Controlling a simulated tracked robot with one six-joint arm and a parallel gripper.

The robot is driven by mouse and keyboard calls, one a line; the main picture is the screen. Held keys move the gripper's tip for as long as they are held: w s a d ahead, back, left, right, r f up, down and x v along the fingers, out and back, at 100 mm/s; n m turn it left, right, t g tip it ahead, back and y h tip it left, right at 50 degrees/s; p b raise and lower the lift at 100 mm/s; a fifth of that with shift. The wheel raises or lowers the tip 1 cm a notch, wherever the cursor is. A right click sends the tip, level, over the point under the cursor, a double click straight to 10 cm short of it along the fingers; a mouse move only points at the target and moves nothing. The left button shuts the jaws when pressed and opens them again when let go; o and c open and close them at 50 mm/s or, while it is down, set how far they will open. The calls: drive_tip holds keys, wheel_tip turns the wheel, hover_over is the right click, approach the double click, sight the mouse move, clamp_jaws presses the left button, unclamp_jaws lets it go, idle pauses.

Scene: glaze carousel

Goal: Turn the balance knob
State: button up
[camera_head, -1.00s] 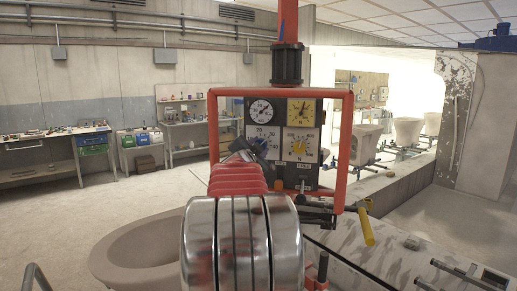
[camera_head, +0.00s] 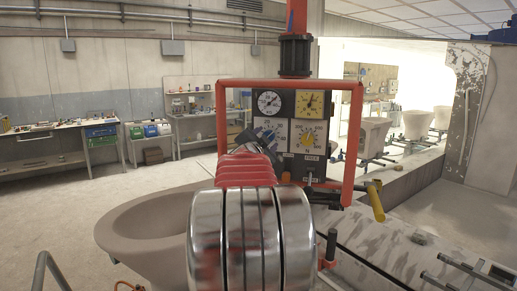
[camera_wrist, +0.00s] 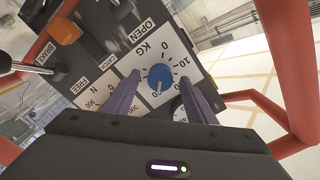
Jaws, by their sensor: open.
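A dark control panel (camera_head: 288,176) hangs in an orange-red frame (camera_head: 352,145). A blue knob (camera_wrist: 160,77) sits on a white dial plate marked KG, below a round gauge. In the head view the blue knob (camera_head: 263,134) is partly covered by my gripper. A yellow knob (camera_head: 308,139) is on the plate to its right. My gripper (camera_wrist: 158,68) is open, its two purple fingers on either side of the blue knob in the wrist view. I cannot tell whether they touch it. Which knob is named balance is not readable.
The frame's tubes stand close around the panel. An orange block (camera_wrist: 64,31) and a lever with a black ball (camera_wrist: 4,62) sit near the BRAKE label. A yellow handle (camera_head: 376,203) sticks out at the lower right. A large beige basin (camera_head: 150,235) stands at lower left.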

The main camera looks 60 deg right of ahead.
drive_tip(key=v, duration=1.2)
drive_tip(key=shift+a, duration=0.25)
drive_tip(key=shift+s+f, duration=0.1)
drive_tip(key=w+a+f+n+t+y, duration=0.1)
drive_tip(key=w+a+n+t+y, duration=0.25)
drive_tip(key=w+a, duration=0.45)
drive_tip(key=w+a+f+n+t+y, duration=0.25)
drive_tip(key=w+a+n+t, duration=0.3)
drive_tip(key=a, duration=0.45)
drive_tip(key=w+a+f+n+y, duration=0.1)
drive_tip(key=a+f+n+y, duration=0.15)
drive_tip(key=a, duration=0.55)
drive_tip(key=w+a+f+n+y, duration=0.2)
drive_tip(key=a+n+y, duration=0.15)
drive_tip(key=a, duration=0.55)
drive_tip(key=s+a+f+n+g+y, duration=0.1)
drive_tip(key=s+a+f+n+y, duration=0.2)
drive_tip(key=a, duration=0.4)
drive_tip(key=s+a+f+n+g+y, duration=0.1)
drive_tip(key=s+a+f+n+y, duration=0.1)
drive_tip(key=a+f, duration=0.3)
drive_tip(key=s+a+f+n+g, duration=0.2)
drive_tip(key=s+a+f, duration=0.2)
drive_tip(key=s, duration=0.3)
drive_tip(key=s+a+f+n+g, duration=0.2)
drive_tip(key=s+a+f+g, duration=0.1)
drive_tip(key=s, duration=0.4)
drive_tip(key=shift+a+f+n+y, duration=0.3)
drive_tip(key=shift+a+f, duration=0.4)
drive_tip(key=shift+f, duration=0.2)
